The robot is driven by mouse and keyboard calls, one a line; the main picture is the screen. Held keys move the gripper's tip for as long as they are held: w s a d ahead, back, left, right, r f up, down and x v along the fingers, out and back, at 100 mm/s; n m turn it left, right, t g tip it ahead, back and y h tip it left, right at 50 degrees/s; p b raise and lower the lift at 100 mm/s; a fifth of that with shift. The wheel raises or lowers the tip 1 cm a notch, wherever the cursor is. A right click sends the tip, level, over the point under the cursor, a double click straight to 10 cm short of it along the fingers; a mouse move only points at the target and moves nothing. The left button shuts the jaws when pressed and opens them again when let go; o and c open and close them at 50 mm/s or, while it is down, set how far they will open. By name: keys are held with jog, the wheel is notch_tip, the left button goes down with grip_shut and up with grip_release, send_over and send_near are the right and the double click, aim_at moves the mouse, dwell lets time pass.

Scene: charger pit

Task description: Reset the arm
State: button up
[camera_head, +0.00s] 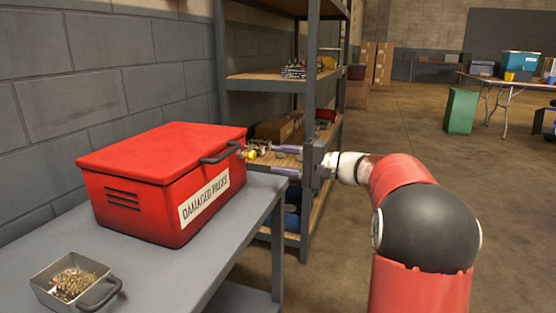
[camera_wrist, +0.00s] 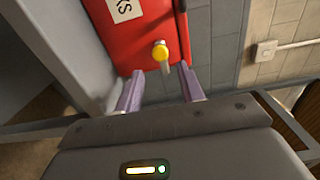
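My gripper (camera_head: 274,160) is at the end of my extended arm, right of the red box marked "DAMAGED PACKS" (camera_head: 130,152). Its two purple-grey fingers point left toward the box and stand apart. The wrist view also shows the open gripper (camera_wrist: 160,80), with a clear gap and nothing between the fingers. A yellow knob on a short metal stem (camera_wrist: 160,51) shows beyond the fingertips, against the red box (camera_wrist: 143,36). The knob also shows by the box's right edge in the head view (camera_head: 249,154); I cannot tell what it is fixed to.
The box stands on a grey table (camera_head: 170,275) with a small metal tray (camera_head: 53,283) of brass-coloured bits. A metal shelving unit (camera_head: 313,90) with wooden shelves is close behind my gripper. A green bin (camera_head: 461,111) stands far right; the floor between is open.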

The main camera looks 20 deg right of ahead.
jog(key=s+a+f+n+g+h+p, duration=0.3)
jog(key=s+a+g+h, duration=0.2)
jog(key=s+a, duration=0.75)
jog(key=s+d+f+n+h+p, duration=0.1)
jog(key=s+d+f+h, duration=0.1)
jog(key=s, duration=0.5)
jog(key=s+d+f+n+h+p, duration=0.1)
jog(key=s+d+f+n+h, duration=0.1)
jog(key=s+h, duration=0.2)
jog(key=s+d+f+n+h+p, duration=0.1)
jog(key=s+d+f+h+p, duration=0.1)
jog(key=s, duration=0.8)
jog(key=shift+s+d+h, duration=0.35)
jog(key=shift+h, duration=0.45)
jog(key=shift+c, duration=0.3)
